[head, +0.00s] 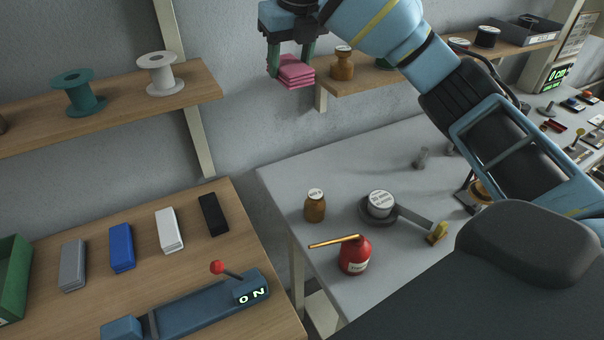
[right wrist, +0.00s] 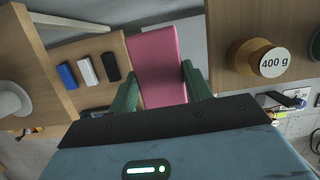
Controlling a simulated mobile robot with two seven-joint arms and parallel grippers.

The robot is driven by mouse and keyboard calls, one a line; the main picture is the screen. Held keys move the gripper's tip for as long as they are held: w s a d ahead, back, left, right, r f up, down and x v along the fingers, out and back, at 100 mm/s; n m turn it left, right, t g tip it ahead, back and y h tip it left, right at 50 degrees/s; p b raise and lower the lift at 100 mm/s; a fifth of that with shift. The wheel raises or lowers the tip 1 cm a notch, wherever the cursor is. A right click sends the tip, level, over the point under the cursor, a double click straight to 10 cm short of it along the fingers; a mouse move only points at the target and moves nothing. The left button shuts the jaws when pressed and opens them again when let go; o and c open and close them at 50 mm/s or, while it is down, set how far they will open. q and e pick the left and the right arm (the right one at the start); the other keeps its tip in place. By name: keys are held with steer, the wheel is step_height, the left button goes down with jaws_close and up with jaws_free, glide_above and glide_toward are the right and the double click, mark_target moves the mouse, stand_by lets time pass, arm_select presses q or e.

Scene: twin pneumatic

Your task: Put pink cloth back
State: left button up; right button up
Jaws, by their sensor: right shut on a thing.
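The pink cloth (head: 293,72) is a folded stack held up in the air in front of the grey wall. My right gripper (head: 291,62) is shut on it, with a green finger on either side. In the right wrist view the pink cloth (right wrist: 157,62) shows between the two green fingers of my right gripper (right wrist: 157,88). In the head view it hangs just left of the end of the right wall shelf (head: 370,76), close to a brown bottle (head: 342,65) standing there. My left gripper is not in view.
The left shelf (head: 120,107) bears a green spool (head: 75,92) and a white spool (head: 160,74). A wooden table (head: 262,308) below has grey, blue, white and black blocks and a blue device (head: 205,305) reading ON.

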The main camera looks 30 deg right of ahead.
mark_target(293, 180)
steer(key=shift+w+d+r, duration=0.1)
steer(key=shift+d+r, duration=0.05)
steer(key=shift+d, duration=0.05)
steer(key=shift+a+f, duration=0.1)
steer(key=shift+f, duration=0.3)
step_height(293, 180, down, 27)
steer(key=shift+f, duration=0.1)
stand_by(0.4)
steer(key=shift+f, duration=0.1)
steer(key=o, duration=0.9)
steer(key=shift+o, duration=0.2)
steer(key=v, duration=1.2)
